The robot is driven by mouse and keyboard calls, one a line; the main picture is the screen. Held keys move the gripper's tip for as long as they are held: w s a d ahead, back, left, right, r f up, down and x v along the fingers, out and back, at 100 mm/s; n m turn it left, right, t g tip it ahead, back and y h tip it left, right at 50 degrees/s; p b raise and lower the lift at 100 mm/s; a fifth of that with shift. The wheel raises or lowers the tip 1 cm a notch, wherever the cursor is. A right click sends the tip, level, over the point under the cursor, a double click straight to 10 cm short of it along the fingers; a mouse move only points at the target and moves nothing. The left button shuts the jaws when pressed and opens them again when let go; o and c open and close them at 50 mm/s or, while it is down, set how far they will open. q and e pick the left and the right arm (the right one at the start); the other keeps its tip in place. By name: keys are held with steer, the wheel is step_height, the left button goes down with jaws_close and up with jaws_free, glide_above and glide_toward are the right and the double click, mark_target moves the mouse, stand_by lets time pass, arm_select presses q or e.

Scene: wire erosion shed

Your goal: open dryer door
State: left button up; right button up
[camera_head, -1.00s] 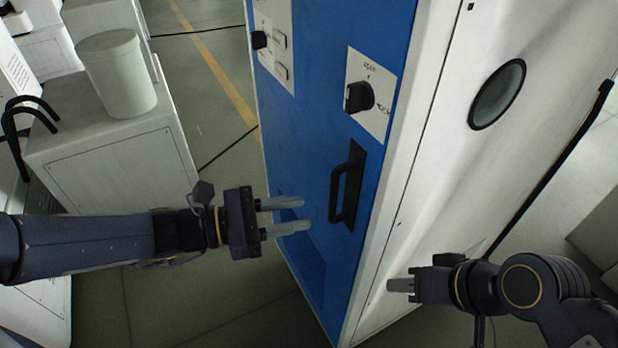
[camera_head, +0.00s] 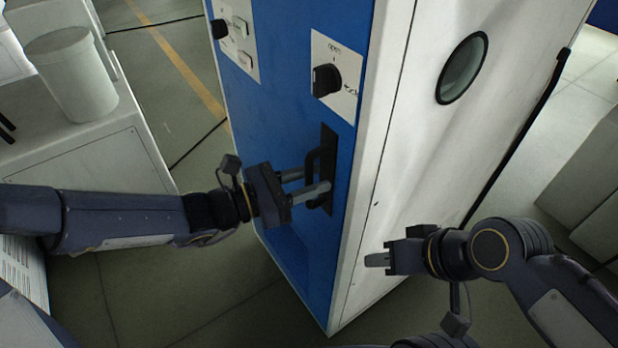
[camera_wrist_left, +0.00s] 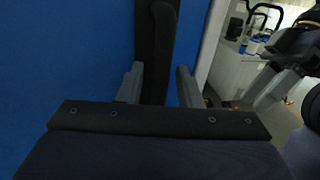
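The dryer's blue front (camera_head: 275,115) stands in the middle of the head view and looks closed. Its black upright handle (camera_head: 327,150) is on a dark plate at the right edge of the blue face. My left gripper (camera_head: 315,181) is open at the handle's lower part. In the left wrist view the handle (camera_wrist_left: 162,35) lies between the open fingers (camera_wrist_left: 160,68), with gaps on both sides. A black knob (camera_head: 325,80) on a white label reading "open" sits above the handle. My right gripper (camera_head: 378,260) is before the white side; its finger opening cannot be made out.
The dryer's white side (camera_head: 405,170) has a round window (camera_head: 462,68). A second switch panel (camera_head: 236,35) is at the upper left. A white bin (camera_head: 72,75) stands on a pale cabinet (camera_head: 95,165) at left. Grey floor is clear between cabinet and dryer.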

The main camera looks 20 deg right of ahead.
arm_select(q)
steer(key=shift+c, duration=0.4)
jaws_close()
